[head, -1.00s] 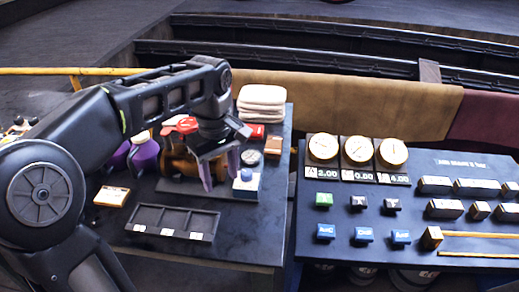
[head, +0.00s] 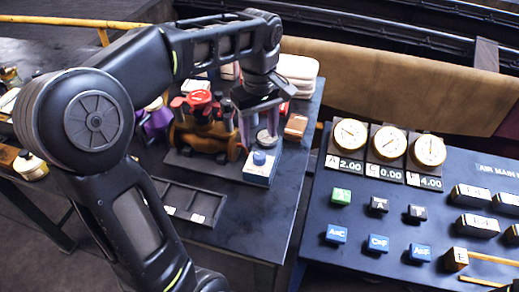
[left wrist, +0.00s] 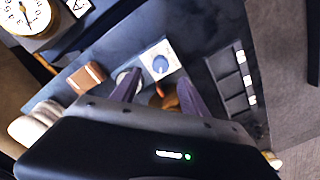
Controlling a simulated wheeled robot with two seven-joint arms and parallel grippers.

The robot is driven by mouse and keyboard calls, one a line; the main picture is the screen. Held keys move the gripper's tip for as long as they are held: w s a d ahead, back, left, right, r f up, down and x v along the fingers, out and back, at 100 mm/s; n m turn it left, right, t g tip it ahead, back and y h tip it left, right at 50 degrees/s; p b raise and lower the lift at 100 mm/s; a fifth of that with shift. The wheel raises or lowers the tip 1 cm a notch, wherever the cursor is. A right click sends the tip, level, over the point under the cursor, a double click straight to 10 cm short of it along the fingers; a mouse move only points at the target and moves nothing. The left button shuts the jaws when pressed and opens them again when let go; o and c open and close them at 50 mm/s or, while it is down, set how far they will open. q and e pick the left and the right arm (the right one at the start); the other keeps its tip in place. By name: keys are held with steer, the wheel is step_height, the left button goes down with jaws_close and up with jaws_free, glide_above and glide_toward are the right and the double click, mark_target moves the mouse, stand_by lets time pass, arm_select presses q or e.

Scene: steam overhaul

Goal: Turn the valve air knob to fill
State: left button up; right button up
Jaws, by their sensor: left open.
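A blue round knob (head: 259,157) stands on a small white-topped block with blue sides on the left table. It also shows in the left wrist view (left wrist: 160,63), just beyond the fingertips. My left gripper (head: 258,128) has purple fingers that point down, spread apart. It hangs just behind the knob in the head view, and nothing is seen between its fingers. The brown-bronze valve body (head: 200,135) with a red handwheel (head: 200,98) stands to the left of the block. Markings around the knob are too small to read. My right gripper is out of view.
A round gauge (head: 266,139) and a brown block (head: 296,125) are close by. Folded cloths (head: 298,68) lie behind. A dark compartment tray (head: 190,196) is in front. On the right stands a panel (head: 300,240) with dials and coloured blocks.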

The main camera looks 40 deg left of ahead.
mark_target(259, 154)
arm_select(q)
step_height(259, 154, down, 7)
stand_by(0.3)
steer(key=shift+c, duration=0.2)
jaws_close()
stand_by(0.4)
